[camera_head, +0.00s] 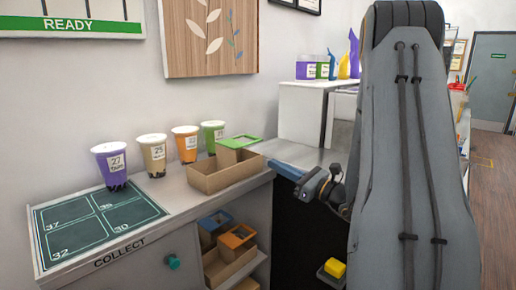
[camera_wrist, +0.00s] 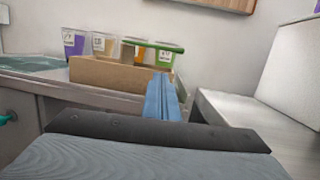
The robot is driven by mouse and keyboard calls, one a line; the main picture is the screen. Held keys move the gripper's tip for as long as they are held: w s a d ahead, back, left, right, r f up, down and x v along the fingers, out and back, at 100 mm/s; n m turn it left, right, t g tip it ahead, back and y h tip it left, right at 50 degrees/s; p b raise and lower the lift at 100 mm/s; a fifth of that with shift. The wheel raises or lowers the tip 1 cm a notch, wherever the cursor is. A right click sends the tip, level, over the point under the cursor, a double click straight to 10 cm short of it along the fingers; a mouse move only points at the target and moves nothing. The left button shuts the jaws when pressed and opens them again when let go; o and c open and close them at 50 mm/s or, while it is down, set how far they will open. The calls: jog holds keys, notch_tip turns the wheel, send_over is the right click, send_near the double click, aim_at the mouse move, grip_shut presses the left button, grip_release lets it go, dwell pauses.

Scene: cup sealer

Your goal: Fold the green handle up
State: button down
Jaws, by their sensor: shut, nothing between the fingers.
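The green handle (camera_head: 240,141) is a flat frame at the back right of an open brown cardboard carrier (camera_head: 222,178) on the counter. In the wrist view the green handle (camera_wrist: 153,44) shows nearly edge-on as a thin, roughly level bar above the carrier (camera_wrist: 110,74). My gripper (camera_head: 271,163) has blue fingers, shut and empty, pointing at the right end of the carrier. In the wrist view the fingers (camera_wrist: 160,78) overlap the carrier's right end, below the handle. I cannot tell whether they touch it.
Several lidded cups stand behind the carrier, among them a purple one (camera_head: 112,164) and a green one (camera_head: 213,135). A dark collect mat (camera_head: 97,227) lies at the left. More carriers (camera_head: 236,240) fill the shelf below. A white cabinet (camera_head: 303,112) stands at the back right.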

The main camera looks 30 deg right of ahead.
jog(key=d, duration=0.1)
jog(key=d+m+h, duration=0.1)
jog(key=d+t, duration=0.1)
jog(key=shift+w+d+r+m, duration=0.25)
jog(key=shift+w+r+m, duration=0.05)
jog(key=shift+a, duration=0.1)
jog(key=p+x, duration=0.1)
jog(key=x, duration=0.7)
jog(key=shift+w+p, duration=0.15)
jog(key=shift+p, duration=0.25)
jog(key=shift+x, duration=0.85)
jog(key=shift+d+r, duration=0.1)
jog(key=shift+d, duration=0.1)
